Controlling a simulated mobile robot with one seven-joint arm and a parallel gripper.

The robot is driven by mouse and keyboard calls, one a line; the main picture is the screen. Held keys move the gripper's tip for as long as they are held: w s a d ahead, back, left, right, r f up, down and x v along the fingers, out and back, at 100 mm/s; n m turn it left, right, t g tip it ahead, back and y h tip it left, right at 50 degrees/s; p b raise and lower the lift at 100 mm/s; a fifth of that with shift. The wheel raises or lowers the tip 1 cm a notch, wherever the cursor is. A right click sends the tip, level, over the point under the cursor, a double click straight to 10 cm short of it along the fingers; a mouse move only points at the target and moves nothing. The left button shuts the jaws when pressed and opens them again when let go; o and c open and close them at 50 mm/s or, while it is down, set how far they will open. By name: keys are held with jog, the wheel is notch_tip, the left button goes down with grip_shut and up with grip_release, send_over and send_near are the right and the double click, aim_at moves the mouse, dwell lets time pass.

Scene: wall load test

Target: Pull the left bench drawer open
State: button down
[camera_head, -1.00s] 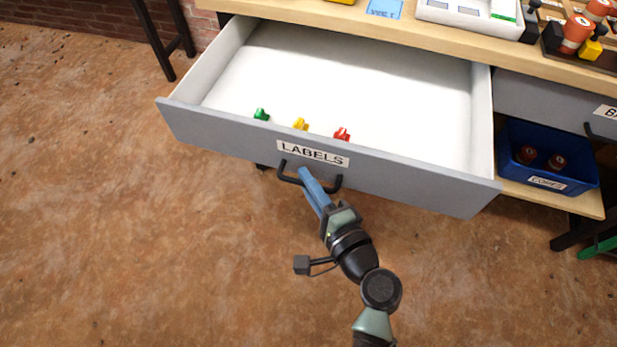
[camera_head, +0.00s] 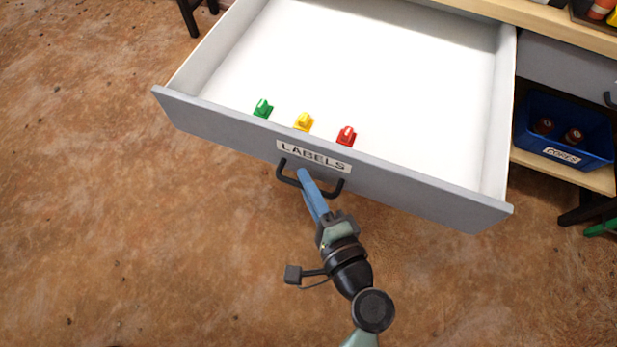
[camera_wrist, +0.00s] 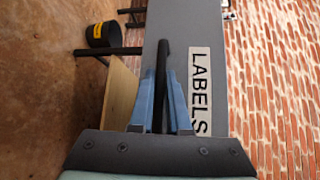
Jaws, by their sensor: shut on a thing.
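The left bench drawer (camera_head: 400,192) is grey with a "LABELS" plate (camera_head: 314,157) on its front. It stands far out from the bench, its white inside showing. Its black bar handle (camera_head: 284,175) is on the front below the plate. My gripper (camera_head: 303,174) has its blue fingers shut on the handle. In the wrist view the handle (camera_wrist: 162,75) runs between the two fingers (camera_wrist: 160,105), beside the plate (camera_wrist: 199,92).
The wooden bench top (camera_head: 500,17) runs along the back. To the right are another grey drawer (camera_head: 565,65) and, below it, a blue bin (camera_head: 563,135) marked "CORES" on a wooden shelf (camera_head: 540,167). The brown floor (camera_head: 130,240) in front and to the left is clear.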

jog(key=shift+d, duration=0.1)
jog(key=c, duration=0.9)
grip_release()
jog(key=p+v, duration=0.1)
jog(key=v, duration=1.2)
